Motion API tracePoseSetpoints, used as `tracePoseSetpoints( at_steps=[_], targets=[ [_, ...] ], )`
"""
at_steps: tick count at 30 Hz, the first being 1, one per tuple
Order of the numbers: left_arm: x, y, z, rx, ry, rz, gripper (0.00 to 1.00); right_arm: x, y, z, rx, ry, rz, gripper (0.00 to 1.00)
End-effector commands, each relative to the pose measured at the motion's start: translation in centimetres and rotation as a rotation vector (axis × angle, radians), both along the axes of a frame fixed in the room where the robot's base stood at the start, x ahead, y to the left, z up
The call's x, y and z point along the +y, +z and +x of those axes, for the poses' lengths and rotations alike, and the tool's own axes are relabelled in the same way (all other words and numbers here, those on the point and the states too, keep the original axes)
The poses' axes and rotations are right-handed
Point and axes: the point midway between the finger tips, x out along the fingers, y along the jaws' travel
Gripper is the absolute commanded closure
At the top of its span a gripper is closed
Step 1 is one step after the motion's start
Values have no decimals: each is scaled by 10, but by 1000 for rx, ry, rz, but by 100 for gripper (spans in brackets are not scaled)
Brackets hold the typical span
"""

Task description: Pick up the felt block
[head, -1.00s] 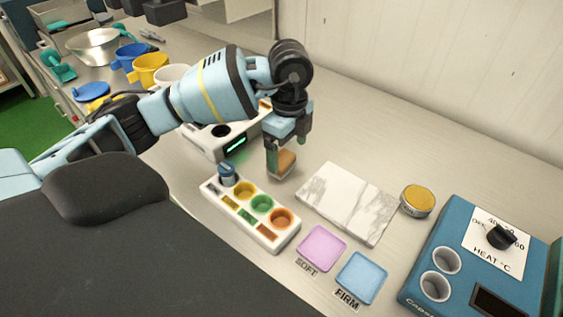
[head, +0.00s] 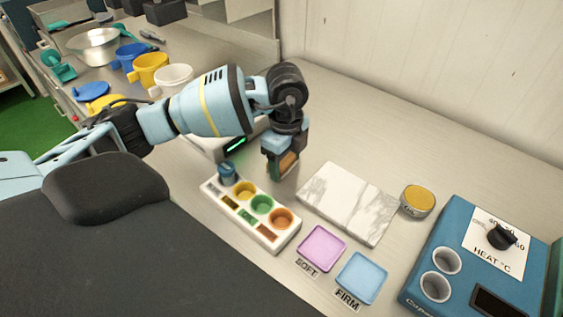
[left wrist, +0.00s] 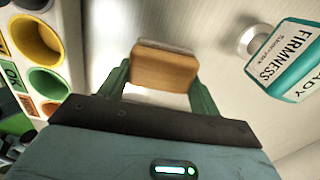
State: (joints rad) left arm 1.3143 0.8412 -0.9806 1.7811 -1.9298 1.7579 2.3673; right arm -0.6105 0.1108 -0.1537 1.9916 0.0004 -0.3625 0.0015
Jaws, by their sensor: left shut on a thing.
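The felt block, a small block with a tan-brown top (left wrist: 164,70) and a pale underside, is between the two green fingers of my left gripper (left wrist: 160,95) in the left wrist view. The fingers are shut on its sides. In the head view the felt block (head: 288,163) shows partly behind a finger of my left gripper (head: 281,170), low at the counter between the cup rack and the marble slab. I cannot tell whether it touches the counter. My right gripper is not in view.
A white rack (head: 251,222) with coloured cups stands just in front of the gripper. A marble slab (head: 347,203) lies to the right.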

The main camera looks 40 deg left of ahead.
Motion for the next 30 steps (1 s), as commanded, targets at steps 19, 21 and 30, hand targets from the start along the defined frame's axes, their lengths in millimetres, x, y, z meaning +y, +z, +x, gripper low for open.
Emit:
tracePoseSetpoints(
  at_steps=[19,21,30],
  targets=[
    [0,69,1,-6,0,-1,60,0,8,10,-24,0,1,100],
    [0,80,1,-4,0,-1,60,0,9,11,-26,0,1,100],
    [0,101,0,0,0,0,60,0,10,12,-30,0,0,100]
  ],
)
